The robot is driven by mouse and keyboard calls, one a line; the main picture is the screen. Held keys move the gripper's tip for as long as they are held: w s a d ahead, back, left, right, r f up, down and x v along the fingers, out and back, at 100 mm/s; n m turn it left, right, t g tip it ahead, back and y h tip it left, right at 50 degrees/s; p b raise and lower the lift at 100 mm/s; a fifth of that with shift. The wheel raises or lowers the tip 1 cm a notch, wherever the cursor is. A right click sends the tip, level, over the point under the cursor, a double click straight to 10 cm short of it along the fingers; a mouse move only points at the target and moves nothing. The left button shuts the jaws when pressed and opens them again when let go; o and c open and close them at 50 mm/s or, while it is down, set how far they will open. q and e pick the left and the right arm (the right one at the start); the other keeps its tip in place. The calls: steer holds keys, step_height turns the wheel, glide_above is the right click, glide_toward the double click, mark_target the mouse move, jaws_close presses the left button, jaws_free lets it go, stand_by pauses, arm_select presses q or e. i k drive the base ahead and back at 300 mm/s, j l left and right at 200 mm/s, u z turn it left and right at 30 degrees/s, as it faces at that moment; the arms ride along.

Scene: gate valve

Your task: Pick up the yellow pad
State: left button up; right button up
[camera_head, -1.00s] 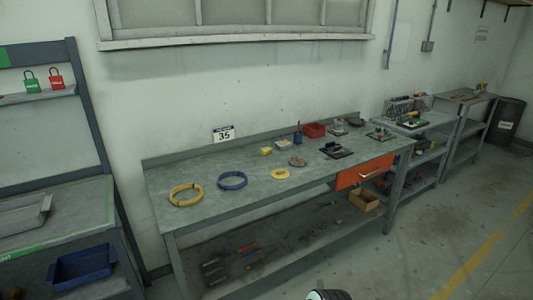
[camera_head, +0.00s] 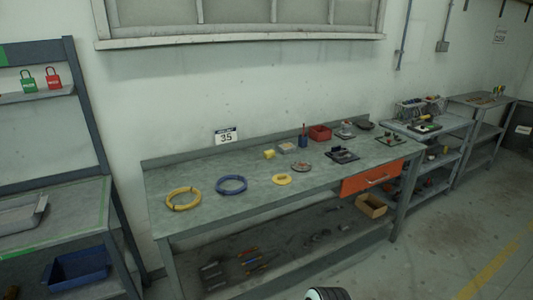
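A small yellow block (camera_head: 269,154) sits on the grey workbench (camera_head: 225,205), towards its back edge near the middle. It looks like a pad. A flat yellow disc-like piece (camera_head: 282,179) lies nearer the front edge; I cannot tell for sure which of the two is the pad. Both lie free, with nothing on top of them.
A yellow coil (camera_head: 183,199) and a blue coil (camera_head: 231,185) lie left of the pad. A round grey piece (camera_head: 301,167), a blue pen cup (camera_head: 303,140) and a red bin (camera_head: 320,132) stand to the right.

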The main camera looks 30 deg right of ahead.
mark_target(269, 154)
steer(key=i+l+u, duration=0.15)
steer(key=l+u, duration=0.15)
steer(key=l, duration=0.8)
steer(key=l+u, duration=0.3)
steer(key=l, duration=0.75)
